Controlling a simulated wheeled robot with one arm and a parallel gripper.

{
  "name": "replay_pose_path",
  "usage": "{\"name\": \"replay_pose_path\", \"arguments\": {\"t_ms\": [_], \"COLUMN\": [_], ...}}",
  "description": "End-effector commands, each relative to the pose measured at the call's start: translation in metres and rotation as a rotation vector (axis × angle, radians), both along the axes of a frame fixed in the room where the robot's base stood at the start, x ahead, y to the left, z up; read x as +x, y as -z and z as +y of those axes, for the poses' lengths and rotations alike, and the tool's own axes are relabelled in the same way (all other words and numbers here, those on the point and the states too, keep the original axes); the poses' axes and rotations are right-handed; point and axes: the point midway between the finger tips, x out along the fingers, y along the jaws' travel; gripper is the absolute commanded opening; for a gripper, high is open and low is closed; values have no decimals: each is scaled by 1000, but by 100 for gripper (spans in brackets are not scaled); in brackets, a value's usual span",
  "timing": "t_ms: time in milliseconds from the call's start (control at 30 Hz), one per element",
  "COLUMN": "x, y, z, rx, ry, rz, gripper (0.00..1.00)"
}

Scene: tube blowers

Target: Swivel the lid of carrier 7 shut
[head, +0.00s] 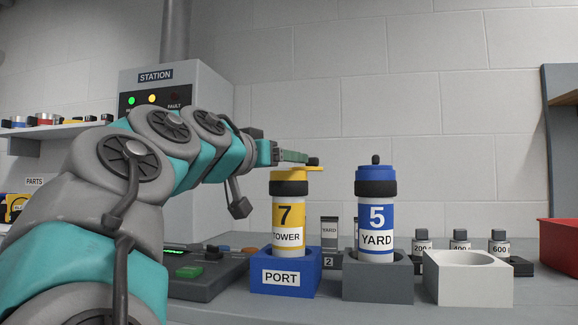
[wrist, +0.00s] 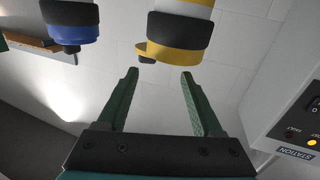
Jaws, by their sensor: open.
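Carrier 7 (head: 286,212) is a white tube with a yellow "7 TOWER" label and a black band. It stands upright in the blue PORT block (head: 284,272). Its yellow lid (head: 317,168) sticks out past the tube's right side, with a dark knob on top. In the wrist view the lid (wrist: 150,51) hangs out to the left of the black band, its knob below it. My gripper (head: 304,158) is at lid height, pointing right, and partly hides the lid top. In the wrist view the open fingers (wrist: 160,75) have the knob near the gap between their tips; contact cannot be told.
Carrier 5 (head: 376,217), blue with its lid centred, stands close on the right in a grey block (head: 378,277). A white empty holder (head: 468,280) and small weights (head: 460,248) are farther right. The station cabinet (head: 170,95) stands behind my arm; a control panel (head: 205,275) lies left of the port.

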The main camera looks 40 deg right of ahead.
Motion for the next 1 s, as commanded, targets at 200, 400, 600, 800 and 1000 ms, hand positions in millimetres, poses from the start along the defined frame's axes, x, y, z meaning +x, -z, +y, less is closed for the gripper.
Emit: {"name": "replay_pose_path", "arguments": {"t_ms": [200, 400, 600, 800, 1000], "x": [-20, -17, -7, 3, 7], "y": [-1, 0, 0, 0, 0], "z": [-11, -21, -46, -75, -86], "rx": [16, 18, 18, 21, 20], "ry": [61, 63, 62, 64, 63], "rz": [-37, -38, -36, -36, -36], "gripper": [68, 68, 68, 68, 68]}}
